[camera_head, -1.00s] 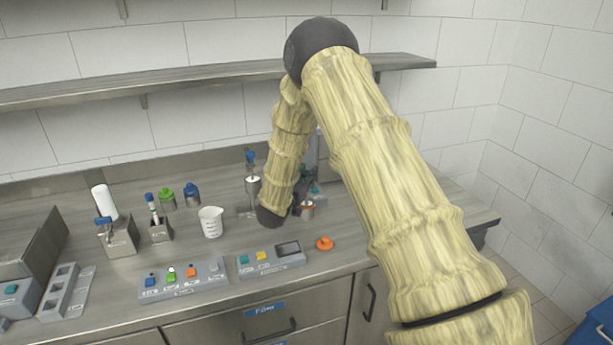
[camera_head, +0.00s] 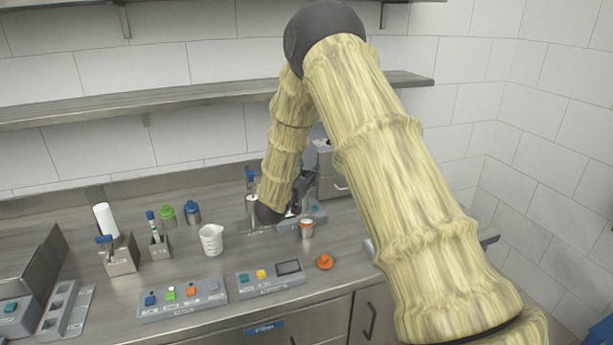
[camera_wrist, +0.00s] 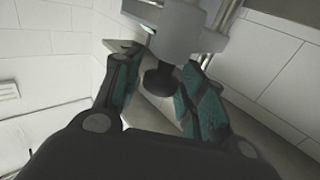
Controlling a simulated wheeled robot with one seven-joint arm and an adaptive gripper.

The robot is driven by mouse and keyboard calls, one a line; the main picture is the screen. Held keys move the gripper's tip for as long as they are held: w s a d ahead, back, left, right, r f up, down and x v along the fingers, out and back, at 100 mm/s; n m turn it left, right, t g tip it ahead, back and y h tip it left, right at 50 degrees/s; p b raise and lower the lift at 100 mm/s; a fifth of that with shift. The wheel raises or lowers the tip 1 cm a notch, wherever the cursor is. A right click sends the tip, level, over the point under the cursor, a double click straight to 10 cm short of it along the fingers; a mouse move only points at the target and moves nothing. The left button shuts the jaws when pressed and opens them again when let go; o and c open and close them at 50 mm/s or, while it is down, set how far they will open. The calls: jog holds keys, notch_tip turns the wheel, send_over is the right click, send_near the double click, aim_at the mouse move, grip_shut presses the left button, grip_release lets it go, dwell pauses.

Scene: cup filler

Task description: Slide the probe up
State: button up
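In the wrist view, a pale grey block (camera_wrist: 185,30) with a short black knob (camera_wrist: 160,79) under it fills the top middle; I cannot tell for sure whether this is the probe. My gripper (camera_wrist: 158,70) has its two teal-padded fingers spread on either side of the knob. A gap shows at the left finger; the right finger is close to the knob, and contact is unclear. In the head view, my gripper (camera_head: 302,192) is at the back of the counter, mostly hidden behind my arm, as is much of the device there.
A small metal cup (camera_head: 307,229) stands just in front of my gripper. A shelf (camera_head: 200,96) runs along the wall above.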

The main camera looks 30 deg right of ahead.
jog(key=shift+f, duration=0.15)
jog(key=v, duration=1.2)
dwell(0.5)
